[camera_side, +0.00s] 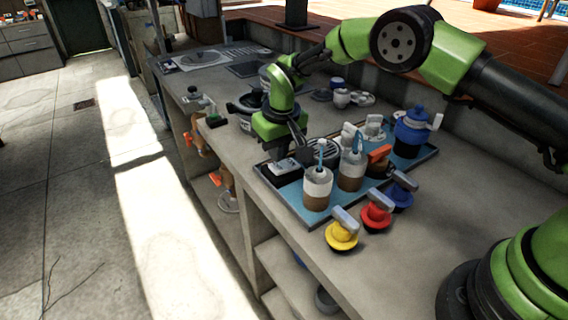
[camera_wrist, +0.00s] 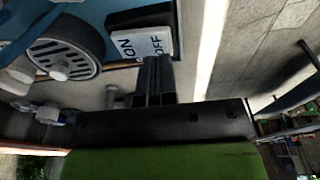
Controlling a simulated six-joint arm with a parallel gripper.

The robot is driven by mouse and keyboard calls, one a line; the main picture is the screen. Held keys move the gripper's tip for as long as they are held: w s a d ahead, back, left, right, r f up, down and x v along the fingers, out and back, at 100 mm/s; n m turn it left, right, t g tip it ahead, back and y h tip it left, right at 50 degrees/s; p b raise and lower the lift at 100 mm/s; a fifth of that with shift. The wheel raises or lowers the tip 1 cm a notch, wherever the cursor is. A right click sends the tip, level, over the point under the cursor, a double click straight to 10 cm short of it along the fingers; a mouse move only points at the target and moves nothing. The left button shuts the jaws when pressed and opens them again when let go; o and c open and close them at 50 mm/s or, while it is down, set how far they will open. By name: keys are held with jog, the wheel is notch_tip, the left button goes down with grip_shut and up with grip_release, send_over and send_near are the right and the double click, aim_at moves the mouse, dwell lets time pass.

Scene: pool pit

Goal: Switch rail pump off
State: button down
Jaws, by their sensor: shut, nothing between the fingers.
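The rail pump switch (camera_side: 285,167) is a white rocker in a dark housing at the far left corner of the blue tray. In the wrist view the rocker (camera_wrist: 142,44) reads ON on its left part and OFF on its right part, and its lower edge is partly hidden by my fingers. My gripper (camera_side: 301,153) is shut and empty, pointing down beside the switch. In the wrist view my gripper's fingertips (camera_wrist: 153,62) are at the rocker's edge by the OFF lettering. I cannot tell whether they touch it or which way it is tilted.
The blue tray (camera_side: 294,204) also holds a round grey grate (camera_side: 322,150), two bottles with brown bands (camera_side: 318,187), an orange-handled part (camera_side: 379,154) and a blue pump (camera_side: 411,132). Yellow (camera_side: 341,237), red (camera_side: 376,216) and blue valves stand in front. Counter is bare at right.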

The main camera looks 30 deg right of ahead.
aim_at(278, 167)
jog(key=shift+f, duration=1.15)
dwell(0.4)
jog(key=shift+r, duration=3.55)
